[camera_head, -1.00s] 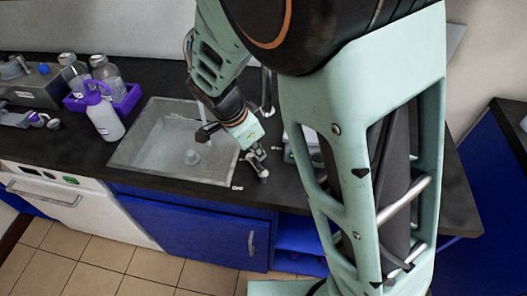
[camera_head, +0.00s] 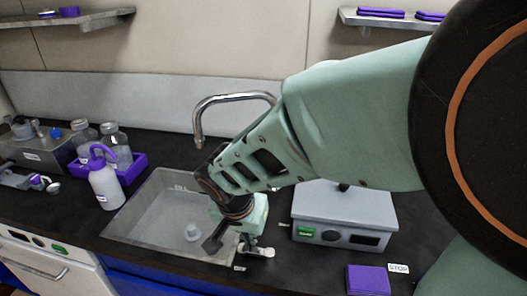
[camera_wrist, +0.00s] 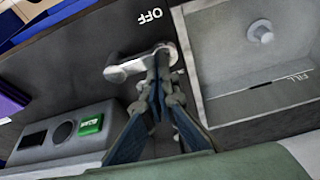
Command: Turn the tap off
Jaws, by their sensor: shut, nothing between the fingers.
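The curved metal tap spout (camera_head: 232,97) rises behind the sink (camera_head: 165,210), partly hidden by my arm. I make out no water stream. A small silver tap lever (camera_head: 262,251) stands on the counter at the sink's right edge. It also shows in the wrist view (camera_wrist: 128,68), close to the white "OFF" label (camera_wrist: 150,18). My gripper (camera_head: 246,246) points down at the lever, and its fingers are shut and empty. In the wrist view the fingertips (camera_wrist: 163,62) are right at the lever and partly cover it; I cannot tell whether they touch.
A white bottle (camera_head: 104,184) and a purple rack (camera_head: 125,172) with bottles stand left of the sink. Shelves hang above.

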